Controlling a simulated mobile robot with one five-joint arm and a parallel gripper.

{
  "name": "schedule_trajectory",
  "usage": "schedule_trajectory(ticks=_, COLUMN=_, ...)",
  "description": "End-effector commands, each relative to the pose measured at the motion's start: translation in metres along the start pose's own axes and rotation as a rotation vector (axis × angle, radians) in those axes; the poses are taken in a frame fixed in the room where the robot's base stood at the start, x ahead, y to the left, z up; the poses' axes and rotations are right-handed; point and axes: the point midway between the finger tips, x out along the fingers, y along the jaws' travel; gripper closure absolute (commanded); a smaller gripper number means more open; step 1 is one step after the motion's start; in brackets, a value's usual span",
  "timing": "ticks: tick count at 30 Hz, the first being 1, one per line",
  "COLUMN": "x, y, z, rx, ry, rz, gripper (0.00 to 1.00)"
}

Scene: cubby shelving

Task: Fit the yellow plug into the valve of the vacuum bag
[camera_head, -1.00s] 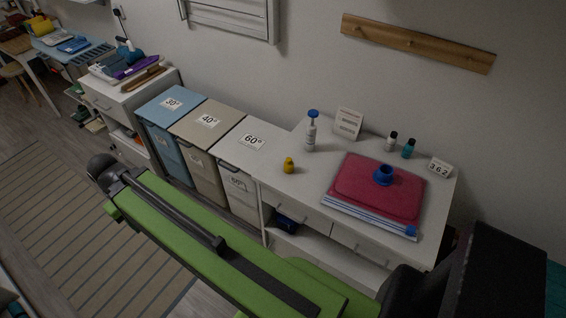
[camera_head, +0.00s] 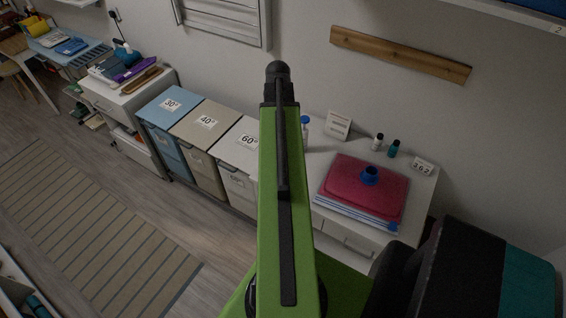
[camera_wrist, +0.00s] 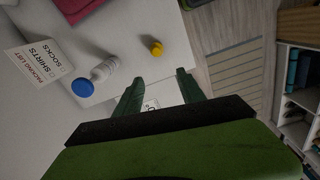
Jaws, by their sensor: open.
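The yellow plug (camera_wrist: 156,48) stands on the white cabinet top in the wrist view, beyond my gripper's fingers; in the head view my arm hides it. The vacuum bag (camera_head: 350,183) is a flat red bundle on the cabinet top at the right in the head view. A corner of a dark red item, likely the bag, shows at the top of the wrist view. My gripper (camera_wrist: 160,92) is open and empty, with two green fingers apart. In the head view my arm hides the fingers.
A white bottle with a blue cap (camera_wrist: 97,73) stands near the plug, beside a packing-list card (camera_wrist: 38,60). Two small bottles (camera_head: 385,147) and a 362 sign (camera_head: 422,167) stand behind the bag. Laundry bins (camera_head: 203,122) stand left of the cabinet.

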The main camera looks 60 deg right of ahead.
Motion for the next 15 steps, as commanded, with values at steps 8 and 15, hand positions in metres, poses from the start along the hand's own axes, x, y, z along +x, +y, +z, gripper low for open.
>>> schedule_trajectory(ticks=8, x=0.003, y=0.014, z=0.013, rx=0.005, ry=0.000, rz=0.000, gripper=0.53)
schedule_trajectory(ticks=15, x=0.046, y=0.014, z=0.013, rx=0.006, ry=0.000, rz=0.000, gripper=0.53)
